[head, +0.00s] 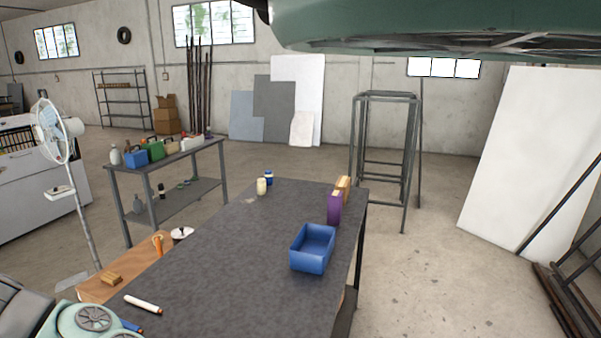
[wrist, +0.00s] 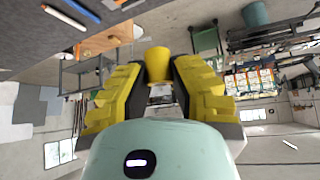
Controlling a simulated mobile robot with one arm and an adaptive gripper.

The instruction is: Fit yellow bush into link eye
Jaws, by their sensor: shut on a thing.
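My gripper (wrist: 158,75) shows in the wrist view with yellow-and-black fingers. It is shut on the yellow bush (wrist: 157,60), a short yellow cylinder between the fingertips. The bush is held clear of any surface that I can make out. In the head view only a pale green part of my arm shows at the lower left; the fingertips and the bush are out of sight there. I cannot make out the link eye in either view.
A dark table (head: 225,240) fills the middle of the head view. On it are a blue bin (head: 313,248), a purple box (head: 334,208), small jars (head: 262,186) and a white cylinder (head: 143,304). A wooden board (head: 95,290) adjoins its left side. The table's centre is clear.

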